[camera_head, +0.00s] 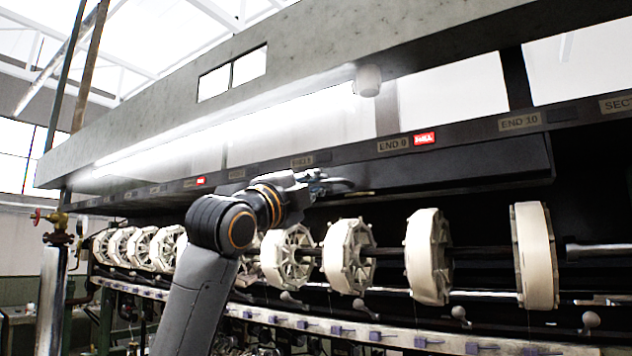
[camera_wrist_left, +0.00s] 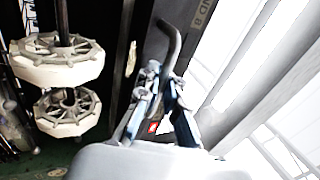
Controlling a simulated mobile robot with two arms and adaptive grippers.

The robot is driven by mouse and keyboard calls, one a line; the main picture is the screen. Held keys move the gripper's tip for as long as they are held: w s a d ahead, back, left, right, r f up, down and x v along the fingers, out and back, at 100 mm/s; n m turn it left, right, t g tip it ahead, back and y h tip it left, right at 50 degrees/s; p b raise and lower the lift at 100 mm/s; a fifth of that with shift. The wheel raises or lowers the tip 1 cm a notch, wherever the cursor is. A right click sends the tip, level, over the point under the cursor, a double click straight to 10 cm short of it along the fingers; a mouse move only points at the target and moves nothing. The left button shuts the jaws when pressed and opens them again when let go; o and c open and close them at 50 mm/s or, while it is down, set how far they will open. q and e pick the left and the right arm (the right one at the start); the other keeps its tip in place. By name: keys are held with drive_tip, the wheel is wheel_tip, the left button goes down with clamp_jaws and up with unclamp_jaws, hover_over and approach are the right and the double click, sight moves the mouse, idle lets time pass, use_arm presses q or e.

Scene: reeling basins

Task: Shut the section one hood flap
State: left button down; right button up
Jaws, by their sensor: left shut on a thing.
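A long dark hood flap (camera_head: 460,165) hangs under the label rail, above the reels. I cannot tell its exact angle or which section it belongs to. My left gripper (camera_head: 316,184) is at the flap's left part, just below the rail. It is shut on a grey bent handle (camera_head: 340,183). In the left wrist view, the curved handle (camera_wrist_left: 171,42) sticks out beyond the fingertips of my left gripper (camera_wrist_left: 163,82). My left forearm hides part of the reel row and the rail. My right gripper is not in view.
Several white reels (camera_head: 428,256) stand in a row on a dark shaft below the flap. The label rail (camera_head: 470,130) carries end plates and red tags. A lamp (camera_head: 368,80) is under the grey hood beam. A brass valve (camera_head: 58,228) stands at the left.

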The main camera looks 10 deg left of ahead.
use_arm(q)
drive_tip(key=shift+w+d+f, duration=0.25)
drive_tip(key=shift+w+f, duration=0.35)
drive_tip(key=shift+f, duration=0.25)
drive_tip(key=shift+w, duration=0.1)
drive_tip(key=shift+w+d+f, duration=0.2)
drive_tip(key=shift+w+f, duration=0.3)
drive_tip(key=c, duration=1.6)
unclamp_jaws()
drive_tip(key=shift+o, duration=0.2)
drive_tip(key=shift+w, duration=0.15)
